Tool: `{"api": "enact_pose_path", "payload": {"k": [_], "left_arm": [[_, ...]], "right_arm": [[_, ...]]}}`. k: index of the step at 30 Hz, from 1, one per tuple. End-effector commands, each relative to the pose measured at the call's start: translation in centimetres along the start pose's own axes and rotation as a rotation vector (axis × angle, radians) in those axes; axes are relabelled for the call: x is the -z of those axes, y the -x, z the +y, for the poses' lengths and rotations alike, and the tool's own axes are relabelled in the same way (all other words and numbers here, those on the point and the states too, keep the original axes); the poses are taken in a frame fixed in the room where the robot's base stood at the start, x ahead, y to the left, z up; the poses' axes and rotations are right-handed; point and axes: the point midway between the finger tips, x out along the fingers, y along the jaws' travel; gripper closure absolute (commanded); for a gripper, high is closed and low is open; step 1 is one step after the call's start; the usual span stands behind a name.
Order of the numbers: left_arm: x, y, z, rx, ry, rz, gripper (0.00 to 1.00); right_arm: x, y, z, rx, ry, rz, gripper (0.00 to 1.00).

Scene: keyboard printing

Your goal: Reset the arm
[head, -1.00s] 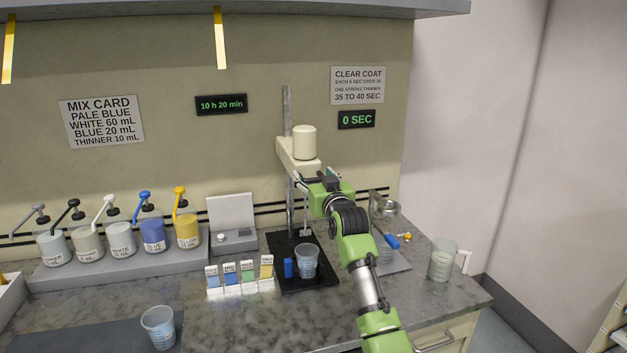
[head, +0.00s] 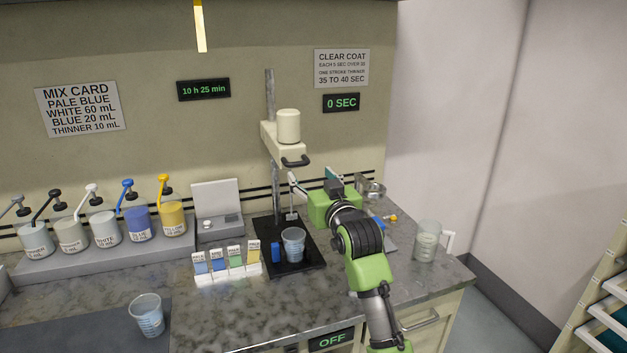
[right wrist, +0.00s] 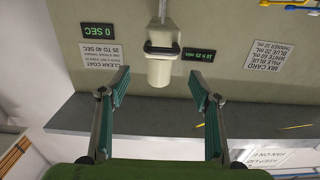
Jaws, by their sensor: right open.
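My right arm reaches in from the lower right in the head view. Its green right gripper (head: 312,186) is beside the mixer stand, in front of the wall, below and right of the mixer head (head: 289,128). In the right wrist view the two fingers of the right gripper (right wrist: 161,112) are spread wide with nothing between them. That view is upside down and shows the mixer head (right wrist: 160,60) beyond the fingers. My left gripper is not in view.
A clear cup (head: 293,244) stands on the black mixer base (head: 300,266). Another cup (head: 147,315) stands at the front left. Pump bottles (head: 104,229) line the back left. Color cards (head: 236,258) stand in the middle. A clear beaker (head: 427,241) stands near the counter's right end.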

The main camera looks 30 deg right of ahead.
Motion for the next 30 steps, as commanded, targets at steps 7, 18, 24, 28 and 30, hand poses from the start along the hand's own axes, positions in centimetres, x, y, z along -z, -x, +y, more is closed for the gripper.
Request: {"api": "enact_pose_path", "payload": {"k": [7,18,24,28,30], "left_arm": [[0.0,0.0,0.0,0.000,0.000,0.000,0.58],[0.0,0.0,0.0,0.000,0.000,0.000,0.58],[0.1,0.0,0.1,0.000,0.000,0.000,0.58],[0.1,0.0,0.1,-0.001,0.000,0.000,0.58],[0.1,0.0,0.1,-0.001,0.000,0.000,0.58]], "right_arm": [[0.0,1.0,0.0,0.000,0.000,0.000,0.42],[0.0,0.9,0.0,0.000,0.000,0.000,0.42],[-2.0,1.6,-0.7,0.012,0.014,-0.042,0.42],[-7.9,4.2,-2.8,0.047,0.057,-0.175,0.42],[-12.3,6.7,-4.1,0.074,0.088,-0.278,0.42]]}}
